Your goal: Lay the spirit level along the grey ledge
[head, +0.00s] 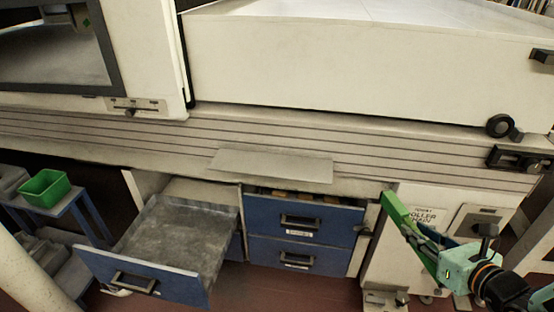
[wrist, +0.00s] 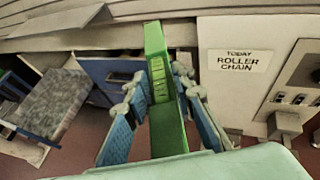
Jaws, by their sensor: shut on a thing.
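The green spirit level (head: 397,215) is a long bar held in my gripper (head: 432,240) at the right of the head view. In the wrist view the level (wrist: 154,42) runs away from me between the two blue-grey fingers of my gripper (wrist: 155,90), which are shut on its sides. Its far end sticks out beyond the fingertips. The grey ledge (head: 270,165) is a flat plate jutting from the front of the machine, left of the level and apart from it. It is bare. In the wrist view the ledge (wrist: 62,20) shows at upper left.
An open blue drawer (head: 178,245) juts out at lower left, below the ledge. Closed blue drawers (head: 298,238) stand beneath the ledge. A white cabinet with a "ROLLER CHAIN" label (wrist: 239,61) is beside the level. A green bin (head: 45,187) sits on a cart at far left.

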